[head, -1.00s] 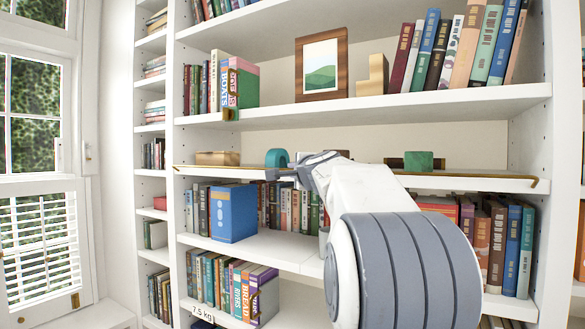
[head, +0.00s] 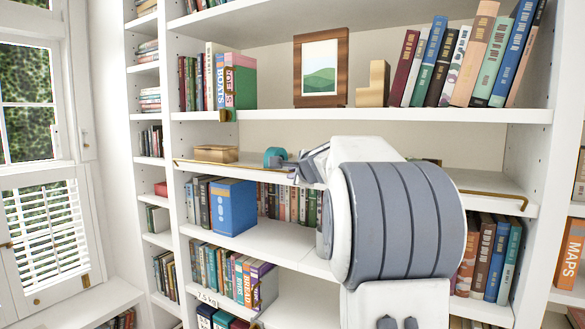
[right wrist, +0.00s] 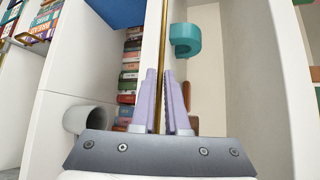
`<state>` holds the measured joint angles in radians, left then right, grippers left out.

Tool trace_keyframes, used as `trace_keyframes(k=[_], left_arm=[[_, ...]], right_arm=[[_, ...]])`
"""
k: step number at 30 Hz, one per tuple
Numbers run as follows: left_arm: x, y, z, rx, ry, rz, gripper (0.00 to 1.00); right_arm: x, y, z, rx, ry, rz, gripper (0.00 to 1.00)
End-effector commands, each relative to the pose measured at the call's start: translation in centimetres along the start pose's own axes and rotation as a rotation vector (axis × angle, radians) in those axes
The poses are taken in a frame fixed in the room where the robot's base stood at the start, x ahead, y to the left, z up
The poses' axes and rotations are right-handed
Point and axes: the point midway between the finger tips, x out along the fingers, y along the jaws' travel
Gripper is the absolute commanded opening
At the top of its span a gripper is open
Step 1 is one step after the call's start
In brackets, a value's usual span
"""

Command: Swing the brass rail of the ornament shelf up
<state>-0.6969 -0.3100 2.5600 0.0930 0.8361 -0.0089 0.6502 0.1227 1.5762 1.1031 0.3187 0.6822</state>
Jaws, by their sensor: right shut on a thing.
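The brass rail (head: 495,194) runs along the front edge of the ornament shelf (head: 480,182); it sits close to the board's edge, and my arm hides its middle. In the right wrist view the rail (right wrist: 163,45) runs upright between the fingers. My right gripper (head: 293,171) is shut on the rail, left of its middle; its lilac fingers (right wrist: 163,80) also show in the right wrist view. A teal ornament (head: 275,157) stands just behind the fingers, apart from them. A wooden box (head: 215,153) stands at the shelf's left. My left gripper is not in view.
Books, a framed picture (head: 321,67) and a wooden block (head: 373,84) stand on the shelf above. A blue box (head: 233,207) and books stand on the shelf below. A grey-white cup (right wrist: 84,119) shows in the right wrist view. A window is at left.

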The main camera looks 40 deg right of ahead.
Motion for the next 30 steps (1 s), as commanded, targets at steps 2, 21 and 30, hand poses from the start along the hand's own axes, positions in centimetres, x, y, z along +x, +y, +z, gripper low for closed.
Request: trace_keyframes(k=[2, 21, 30], left_arm=[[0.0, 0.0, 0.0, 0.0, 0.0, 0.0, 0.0], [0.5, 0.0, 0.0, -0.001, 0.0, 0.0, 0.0], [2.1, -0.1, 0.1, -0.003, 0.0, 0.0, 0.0]], right_arm=[[-0.2, -0.4, 0.1, -0.001, 0.0, -0.011, 0.0], [-1.2, -0.1, 0.0, 0.0, 0.0, -0.006, 0.42], [-7.0, 0.0, -0.1, -0.002, 0.001, -0.01, 0.42]])
